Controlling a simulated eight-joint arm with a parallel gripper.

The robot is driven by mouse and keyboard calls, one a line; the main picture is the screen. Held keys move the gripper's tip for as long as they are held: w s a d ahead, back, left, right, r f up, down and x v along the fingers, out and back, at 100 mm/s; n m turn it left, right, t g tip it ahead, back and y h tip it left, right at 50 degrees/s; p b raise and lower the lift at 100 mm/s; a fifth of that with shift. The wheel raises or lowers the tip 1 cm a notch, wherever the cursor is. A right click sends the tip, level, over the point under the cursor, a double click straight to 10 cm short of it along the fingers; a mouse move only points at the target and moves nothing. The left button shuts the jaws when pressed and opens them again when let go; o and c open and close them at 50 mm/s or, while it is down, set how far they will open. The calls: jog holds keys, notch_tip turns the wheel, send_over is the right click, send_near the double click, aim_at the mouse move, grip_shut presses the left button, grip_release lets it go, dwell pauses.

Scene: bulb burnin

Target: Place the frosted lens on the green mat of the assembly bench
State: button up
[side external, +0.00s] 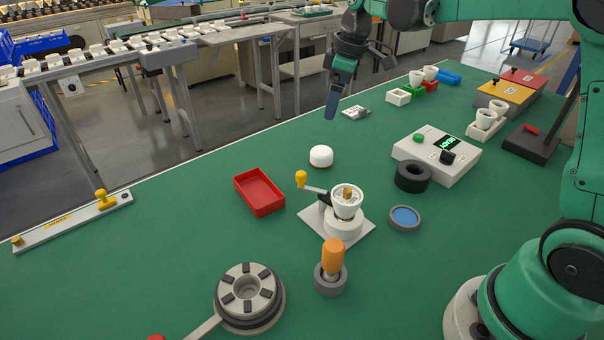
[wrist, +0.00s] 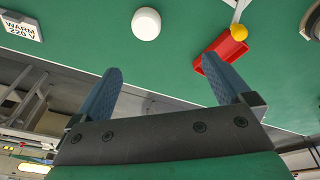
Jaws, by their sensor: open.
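The frosted lens (side external: 321,156) is a small white dome resting on the green mat (side external: 150,255) of the bench, behind the red tray and the lever fixture. It also shows in the wrist view (wrist: 146,24), near the top and beyond my fingertips. My gripper (side external: 332,112) is above the far part of the mat, behind the lens and apart from it. In the wrist view my gripper (wrist: 161,72) has its two blue fingers spread wide with nothing between them.
A red tray (side external: 259,192) and a fixture with a yellow-knobbed lever (side external: 312,188) stand near the lens. A meter box (side external: 436,160), a black ring (side external: 412,177) and a blue-centred dish (side external: 404,218) are to the right. The mat left of the red tray is largely clear.

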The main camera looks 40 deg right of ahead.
jog(key=s+a+m+t, duration=0.1)
jog(key=s+a+m, duration=0.1)
jog(key=s, duration=0.2)
jog(key=s+a+m+t, duration=0.2)
jog(key=s, duration=0.2)
jog(key=s+a+f+m+t, duration=0.1)
jog(key=s+a+m, duration=0.1)
jog(key=s, duration=0.3)
jog(key=shift+s+a+f+m+h, duration=0.1)
jog(key=shift+a+m+h, duration=0.2)
jog(key=shift+a, duration=0.2)
jog(key=shift+s+a+f+t, duration=0.1)
jog(key=shift+s+f+t, duration=0.25)
jog(key=shift+t, duration=0.05)
